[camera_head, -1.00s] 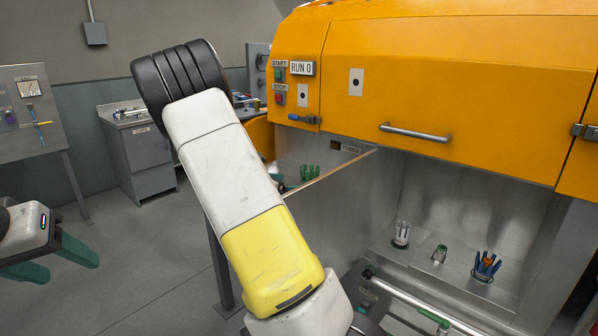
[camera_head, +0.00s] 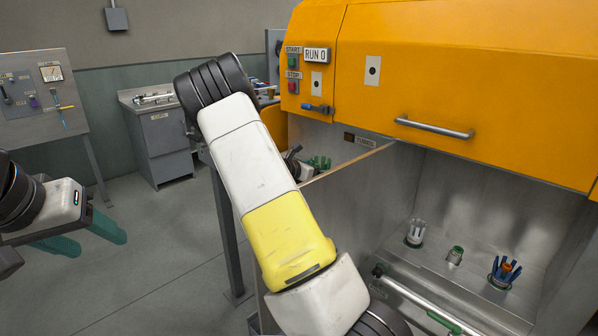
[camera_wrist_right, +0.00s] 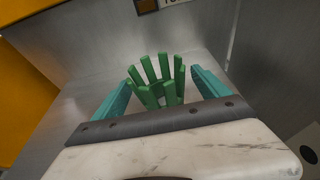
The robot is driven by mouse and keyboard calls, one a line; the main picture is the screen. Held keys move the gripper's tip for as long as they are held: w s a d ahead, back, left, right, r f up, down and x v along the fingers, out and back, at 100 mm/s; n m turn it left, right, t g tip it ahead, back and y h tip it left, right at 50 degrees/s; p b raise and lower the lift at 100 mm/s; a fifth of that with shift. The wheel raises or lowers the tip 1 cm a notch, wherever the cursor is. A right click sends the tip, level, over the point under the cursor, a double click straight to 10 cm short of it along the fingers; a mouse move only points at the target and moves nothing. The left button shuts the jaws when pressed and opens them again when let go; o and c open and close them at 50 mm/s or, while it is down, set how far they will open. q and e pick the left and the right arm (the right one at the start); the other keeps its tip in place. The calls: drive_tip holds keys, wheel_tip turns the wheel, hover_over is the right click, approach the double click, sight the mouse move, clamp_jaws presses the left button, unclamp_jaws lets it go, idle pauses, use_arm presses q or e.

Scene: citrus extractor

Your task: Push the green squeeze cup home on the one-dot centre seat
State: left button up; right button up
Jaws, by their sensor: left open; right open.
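The green squeeze cup (camera_head: 322,162), a ring of upright green fingers, is in the left bay of the machine, partly behind the partition and my arm. In the right wrist view the cup (camera_wrist_right: 160,85) stands between the two teal fingers of my right gripper (camera_wrist_right: 161,80), which is open, with gaps on both sides. The cup's base is hidden by the gripper body. A small green-topped seat (camera_head: 455,254) stands bare in the right bay; no dot mark is readable there. My left gripper (camera_head: 97,236) is open and empty, far left.
A clear cup (camera_head: 415,232) and a blue cup with an orange core (camera_head: 504,270) flank the bare seat. A metal partition (camera_head: 345,200) separates the bays. The orange hood (camera_head: 440,80) hangs above, with a handle (camera_head: 434,128). Floor on the left is clear.

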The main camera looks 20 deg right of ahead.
drive_tip(key=shift+d, duration=0.1)
drive_tip(key=c, duration=1.6)
drive_tip(key=shift+r, duration=0.1)
